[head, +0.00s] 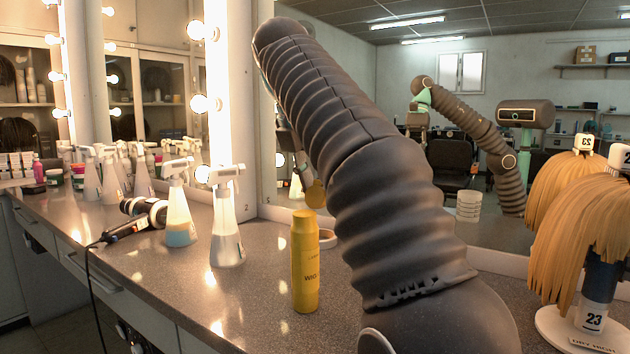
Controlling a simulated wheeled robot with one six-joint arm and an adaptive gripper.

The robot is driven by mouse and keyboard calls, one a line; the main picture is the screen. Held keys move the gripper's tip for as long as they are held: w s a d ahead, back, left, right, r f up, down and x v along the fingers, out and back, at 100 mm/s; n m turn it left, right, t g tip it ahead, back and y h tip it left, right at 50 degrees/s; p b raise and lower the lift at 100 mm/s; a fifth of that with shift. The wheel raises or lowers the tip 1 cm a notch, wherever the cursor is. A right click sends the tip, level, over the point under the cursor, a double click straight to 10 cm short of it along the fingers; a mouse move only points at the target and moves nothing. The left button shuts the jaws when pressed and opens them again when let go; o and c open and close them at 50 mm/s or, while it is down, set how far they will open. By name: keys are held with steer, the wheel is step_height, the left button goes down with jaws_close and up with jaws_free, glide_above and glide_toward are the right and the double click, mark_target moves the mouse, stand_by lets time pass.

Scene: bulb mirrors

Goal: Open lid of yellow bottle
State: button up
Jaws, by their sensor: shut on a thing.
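The yellow bottle (305,262) stands upright on the grey counter, left of my arm, with dark lettering on its front. Its narrower top end shows clear of my gripper. My gripper (303,168) is small and mostly hidden behind my dark ribbed arm, above and behind the bottle. It is shut on a round yellow-brown piece (316,194), which looks like a lid and is apart from the bottle top. The fingers' contact on the piece is hard to make out.
Two spray bottles (228,222) and a hair dryer (140,215) with a cord lie to the left. A wig on a stand (590,322) marked 23 is at right. A mirror (465,100) rises behind the counter. The counter front left of the bottle is clear.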

steer(key=shift+w+f+g, duration=0.15)
steer(key=shift+f+g, duration=0.1)
steer(key=shift+g, duration=0.05)
stand_by(0.4)
steer(key=o, duration=0.8)
steer(key=shift+r, duration=0.15)
